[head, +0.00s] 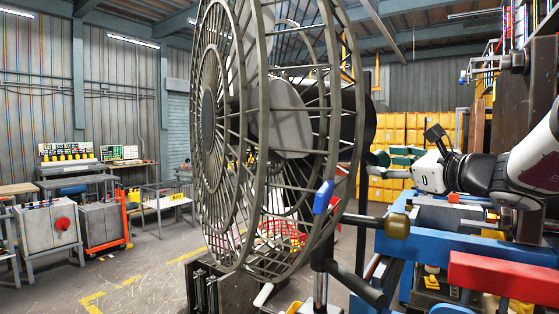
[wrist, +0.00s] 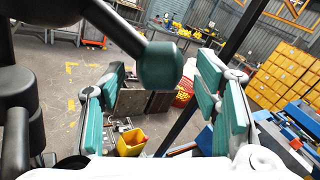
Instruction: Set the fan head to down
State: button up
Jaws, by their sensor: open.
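The large round wire cage of the fan head (head: 222,120) fills the middle of the head view, seen partly from its side and facing left. It looks roughly upright; its exact tilt is hard to tell. A dark rod with an olive knob (head: 397,226) sticks out to the right below the cage. My gripper (head: 391,159) is open, right of the cage and above that knob. In the wrist view, the pads of my gripper (wrist: 155,103) are wide apart. A dark green rounded knob (wrist: 160,66) on a rod shows between and above them, with no visible grip on it.
A blue-tipped lever (head: 323,197) stands by the cage's lower right. A blue and red bench frame (head: 500,275) is close on the right. Yellow boxes (head: 407,130) are stacked behind. A yellow bin (wrist: 131,142) is below in the wrist view. Floor at the left is open.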

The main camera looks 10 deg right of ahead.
jog(key=shift+x, duration=1.65)
